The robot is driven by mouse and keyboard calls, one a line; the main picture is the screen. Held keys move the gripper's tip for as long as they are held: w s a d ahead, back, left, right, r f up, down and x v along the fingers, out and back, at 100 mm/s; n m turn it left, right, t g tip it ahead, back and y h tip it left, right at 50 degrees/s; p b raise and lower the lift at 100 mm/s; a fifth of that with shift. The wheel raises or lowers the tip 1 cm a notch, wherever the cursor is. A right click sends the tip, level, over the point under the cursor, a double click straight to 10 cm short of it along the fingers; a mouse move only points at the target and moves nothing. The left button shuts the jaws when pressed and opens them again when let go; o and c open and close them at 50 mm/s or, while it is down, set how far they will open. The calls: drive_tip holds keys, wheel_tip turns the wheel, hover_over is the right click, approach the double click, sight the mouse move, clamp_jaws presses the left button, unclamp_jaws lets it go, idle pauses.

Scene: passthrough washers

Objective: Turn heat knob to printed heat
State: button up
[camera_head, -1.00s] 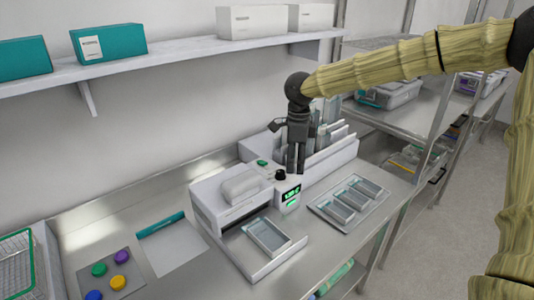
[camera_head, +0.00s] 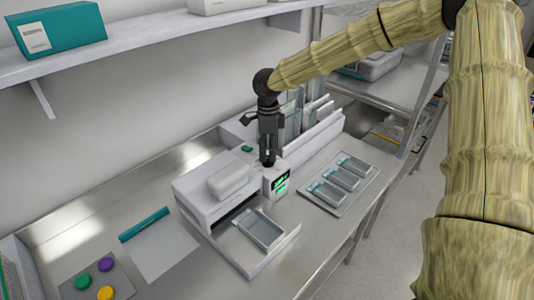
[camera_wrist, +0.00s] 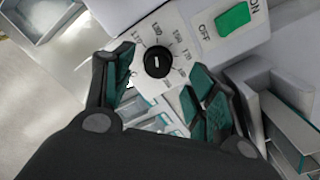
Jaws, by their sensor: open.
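The heat knob (camera_wrist: 157,62) is a small black round knob with a white pointer line, on a white dial plate with printed numbers around it. The numbers are too small to read surely. My gripper (camera_wrist: 158,80) is open, with one finger left and one right of the knob, apart from it.
A green ON/OFF switch (camera_wrist: 232,18) is beside the dial. A rack of upright pouches (camera_head: 310,115) stands behind my gripper. A tray with clear packs (camera_head: 340,185) lies to the right. A teal box (camera_head: 60,30) with a white label is on the shelf.

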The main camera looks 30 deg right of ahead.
sight(268, 158)
drive_tip(key=shift+s+f, duration=0.25)
drive_tip(key=shift+f, duration=0.6)
drive_tip(key=shift+w+f+p, duration=0.1)
drive_tip(key=shift+f+p, duration=0.25)
drive_tip(key=shift+f, duration=0.45)
drive_tip(key=c, duration=1.1)
drive_tip(key=shift+o, duration=0.2)
drive_tip(key=shift+m+p, duration=0.35)
drive_tip(key=shift+m, duration=0.05)
drive_tip(key=shift+r, duration=0.1)
drive_tip(key=o, duration=1.1)
drive_tip(key=shift+c, duration=0.2)
